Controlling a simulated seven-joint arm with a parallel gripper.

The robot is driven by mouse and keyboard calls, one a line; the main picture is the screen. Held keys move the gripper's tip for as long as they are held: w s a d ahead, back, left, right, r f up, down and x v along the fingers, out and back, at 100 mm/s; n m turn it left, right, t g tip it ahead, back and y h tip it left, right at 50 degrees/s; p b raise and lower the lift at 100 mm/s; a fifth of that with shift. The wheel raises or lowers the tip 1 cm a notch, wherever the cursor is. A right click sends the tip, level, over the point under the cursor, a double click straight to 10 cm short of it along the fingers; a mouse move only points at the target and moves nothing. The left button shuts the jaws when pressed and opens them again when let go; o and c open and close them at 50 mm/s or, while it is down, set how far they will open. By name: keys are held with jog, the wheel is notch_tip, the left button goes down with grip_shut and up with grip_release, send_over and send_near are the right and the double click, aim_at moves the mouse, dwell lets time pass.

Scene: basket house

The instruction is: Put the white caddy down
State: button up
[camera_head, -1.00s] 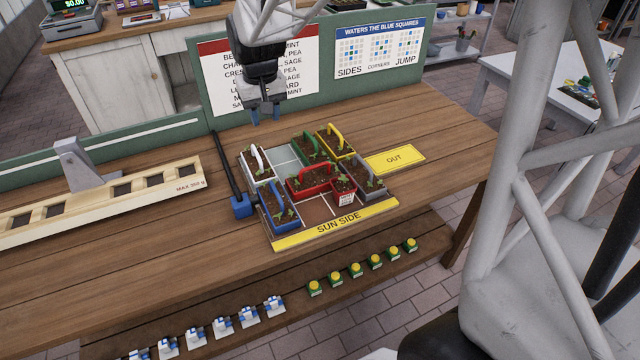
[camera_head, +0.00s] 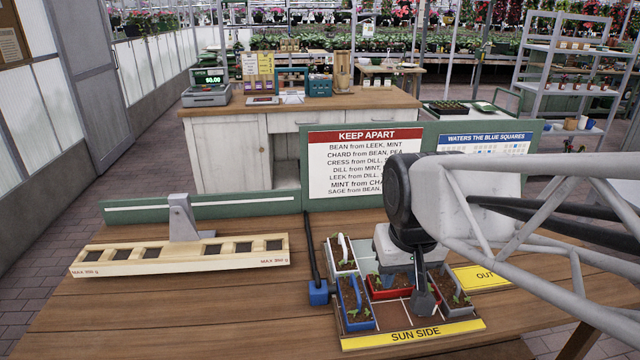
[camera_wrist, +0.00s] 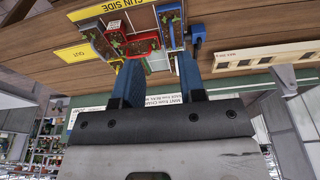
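The white caddy (camera_head: 342,247), with soil and a white arched handle, stands upright at the back left of the tray, behind the blue caddy (camera_head: 356,301). My gripper (camera_wrist: 159,62) is open, with nothing between its two blue-grey fingers in the wrist view. In the head view my arm reaches in from the right over the tray, and its end covers part of the tray's right and back.
A red caddy (camera_head: 389,293) and a grey caddy (camera_head: 449,291) are also in the tray, above the yellow SUN SIDE strip (camera_head: 412,335). A yellow OUT plate (camera_head: 482,278) lies to the right. A balance beam (camera_head: 183,253) stands left. A blue block (camera_head: 319,293) with a dark rod adjoins the tray.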

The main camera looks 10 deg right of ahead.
jog(key=s+f, duration=0.1)
jog(key=s, duration=0.5)
